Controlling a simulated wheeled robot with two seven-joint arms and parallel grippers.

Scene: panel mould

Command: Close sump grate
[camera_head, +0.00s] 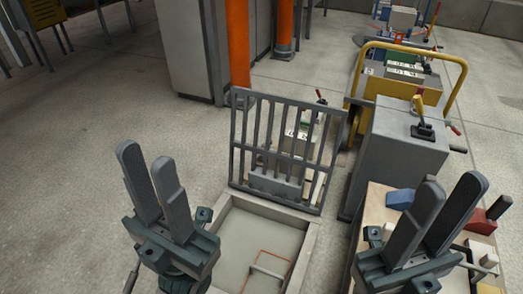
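The sump grate (283,149) is a dark grey barred panel. It stands raised, close to upright, at the far edge of the sump frame (229,205). The sump pit (250,240) below it is open and shallow, with a thin orange-brown wire-like handle or loop (268,263) at its lower right. My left gripper (150,172) is left of the pit, pointing up and away, with a narrow gap between its fingers and nothing in it. My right gripper (450,195) is right of the pit in front of the table; its fingers are apart and look empty. Neither gripper touches the grate.
A grey cabinet with a yellow-handled lever (395,150) stands right of the grate. A wooden table (368,210) with blue, red and white blocks lies at right. Behind are a yellow-railed cart (410,88) and orange pipes (238,45). The floor at left is clear.

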